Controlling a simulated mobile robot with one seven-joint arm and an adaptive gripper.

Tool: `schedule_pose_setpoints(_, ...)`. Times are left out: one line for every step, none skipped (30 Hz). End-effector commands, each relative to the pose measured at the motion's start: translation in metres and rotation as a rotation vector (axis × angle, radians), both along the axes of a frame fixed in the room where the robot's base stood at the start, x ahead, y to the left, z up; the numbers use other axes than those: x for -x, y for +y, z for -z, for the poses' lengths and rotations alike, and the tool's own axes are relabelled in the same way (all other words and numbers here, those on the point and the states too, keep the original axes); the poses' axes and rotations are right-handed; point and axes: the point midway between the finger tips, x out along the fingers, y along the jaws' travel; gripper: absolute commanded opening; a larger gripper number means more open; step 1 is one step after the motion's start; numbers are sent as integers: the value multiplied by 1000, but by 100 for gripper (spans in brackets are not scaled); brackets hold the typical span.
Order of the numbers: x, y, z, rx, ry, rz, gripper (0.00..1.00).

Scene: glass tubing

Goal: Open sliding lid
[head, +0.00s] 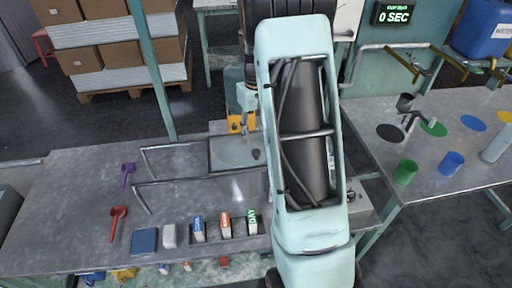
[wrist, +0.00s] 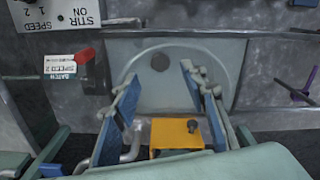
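A flat grey-green lid panel (head: 232,154) with a dark round spot lies in the bench top left of my arm in the head view, partly hidden by the arm. In the wrist view the panel (wrist: 205,72) fills the upper middle, with its dark spot near the centre. A yellow block (wrist: 170,136) with a dark knob stands at its near edge there; the block (head: 235,124) shows at the panel's far edge in the head view. My gripper (wrist: 158,85) is open, its two blue-padded fingers apart with nothing held between them. Whether they touch the panel cannot be told.
Two raised metal rails (head: 190,178) run left from the panel. Spoons, a blue box (head: 145,240) and several small cartons lie along the bench's left and front. A red handle (wrist: 86,55) and labelled plates stand left of the gripper in the wrist view.

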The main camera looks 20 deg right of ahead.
Motion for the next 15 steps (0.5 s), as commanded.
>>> schedule_pose_setpoints(1, 0, 11, -1, 5, 0, 40)
schedule_pose_setpoints(1, 0, 17, -1, 5, 0, 40)
schedule_pose_setpoints(1, 0, 24, -1, 4, -1, 40)
schedule_pose_setpoints(1, 0, 30, -1, 4, 0, 40)
schedule_pose_setpoints(1, 0, 35, -1, 3, 0, 40)
schedule_pose_setpoints(1, 1, 41, -1, 3, 0, 40)
schedule_pose_setpoints(1, 1, 46, -1, 2, 0, 40)
schedule_pose_setpoints(1, 1, 50, -1, 2, 0, 40)
schedule_pose_setpoints(0, 0, 54, -1, 1, 0, 40)
schedule_pose_setpoints(0, 0, 57, -1, 0, 0, 40)
schedule_pose_setpoints(0, 0, 60, -1, 1, 0, 40)
schedule_pose_setpoints(0, 0, 63, -1, 1, 0, 40)
schedule_pose_setpoints(0, 0, 64, 0, 0, 0, 40)
schedule_pose_setpoints(0, 0, 65, 0, -1, 0, 40)
schedule_pose_setpoints(0, 0, 66, 0, -2, 0, 40)
